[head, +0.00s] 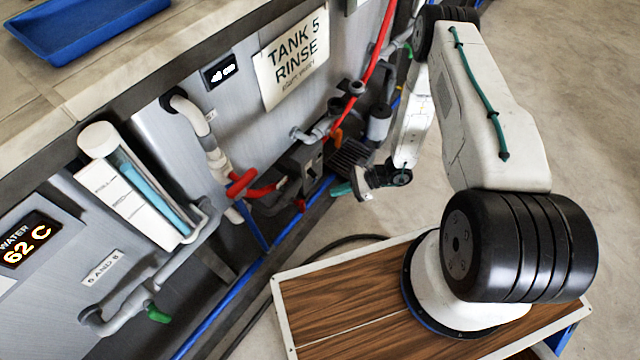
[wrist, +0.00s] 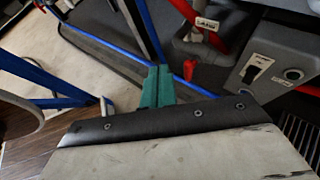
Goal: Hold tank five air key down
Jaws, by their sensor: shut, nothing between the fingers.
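The tank five panel bears a sign reading TANK 5 RINSE (head: 293,60). Below it is a grey control box (head: 299,168) with a black switch. In the wrist view the box (wrist: 284,70) is at right, and its black switch (wrist: 258,68) has a small label. I cannot tell for sure which part is the air key. My gripper (head: 341,189) is shut and empty, low in front of the tank pipework. Its green fingers (wrist: 157,86) are left of the box, apart from the switch. A red piece (wrist: 190,69) shows beside the fingertips; contact is unclear.
A red-handled valve (head: 241,183) and grey pipes crowd the panel. A red hose (head: 377,60) climbs past the sign. A blue pipe (head: 216,316) runs low along the tanks. A blue tray (head: 85,22) lies on the counter. Open floor is at right.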

